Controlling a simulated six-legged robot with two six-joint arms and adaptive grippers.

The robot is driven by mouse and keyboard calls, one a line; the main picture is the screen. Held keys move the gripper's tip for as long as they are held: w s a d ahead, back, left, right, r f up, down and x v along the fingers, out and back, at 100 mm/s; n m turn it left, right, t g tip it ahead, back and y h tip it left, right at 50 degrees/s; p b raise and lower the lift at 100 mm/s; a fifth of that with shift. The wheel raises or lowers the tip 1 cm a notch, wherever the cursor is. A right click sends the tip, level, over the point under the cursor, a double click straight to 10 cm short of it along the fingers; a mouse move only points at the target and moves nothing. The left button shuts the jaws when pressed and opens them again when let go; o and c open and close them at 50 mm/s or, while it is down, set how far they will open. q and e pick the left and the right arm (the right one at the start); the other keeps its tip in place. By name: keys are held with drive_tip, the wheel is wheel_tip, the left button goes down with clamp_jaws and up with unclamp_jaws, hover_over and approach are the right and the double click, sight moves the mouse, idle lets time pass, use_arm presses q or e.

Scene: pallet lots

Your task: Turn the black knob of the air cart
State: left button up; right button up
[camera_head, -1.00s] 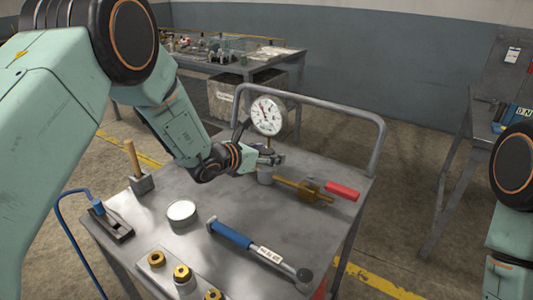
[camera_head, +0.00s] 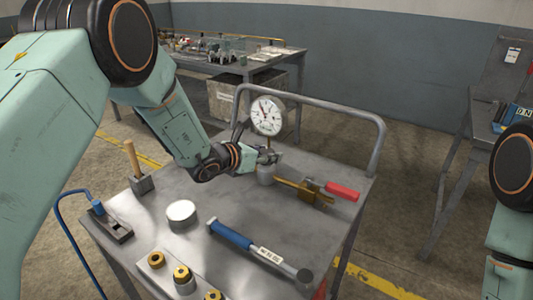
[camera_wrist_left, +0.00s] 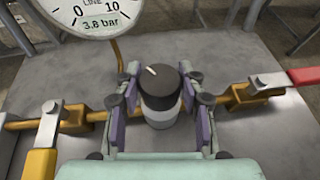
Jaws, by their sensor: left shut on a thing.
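The black knob (camera_wrist_left: 161,86) with a white pointer mark sits on top of a pale cylindrical body on the brass pipe. My left gripper (camera_wrist_left: 160,98) is shut on the knob, with one finger on each side of it. In the head view my left gripper (camera_head: 268,156) is at the pipe just below the round gauge (camera_head: 267,116), and it mostly hides the knob. In the wrist view the gauge (camera_wrist_left: 98,18) reads 3.8 bar. My right gripper is not in view; only part of that arm shows at the right edge.
A red valve handle (camera_head: 342,191) lies right of the knob, and a yellow handle (camera_wrist_left: 40,163) lies to its left. The cart top (camera_head: 225,205) holds a blue-handled tool (camera_head: 230,235), a round white-topped piece (camera_head: 181,212) and brass fittings (camera_head: 182,275). A tubular rail (camera_head: 330,105) runs behind.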

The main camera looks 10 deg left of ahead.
use_arm(q)
drive_tip(key=shift+m+g+h, duration=0.4)
drive_tip(key=shift+m+h, duration=0.3)
drive_tip(key=o, duration=1.2)
drive_tip(key=shift+w, duration=0.1)
drive_tip(key=v, duration=1.2)
drive_tip(key=shift+r, duration=0.15)
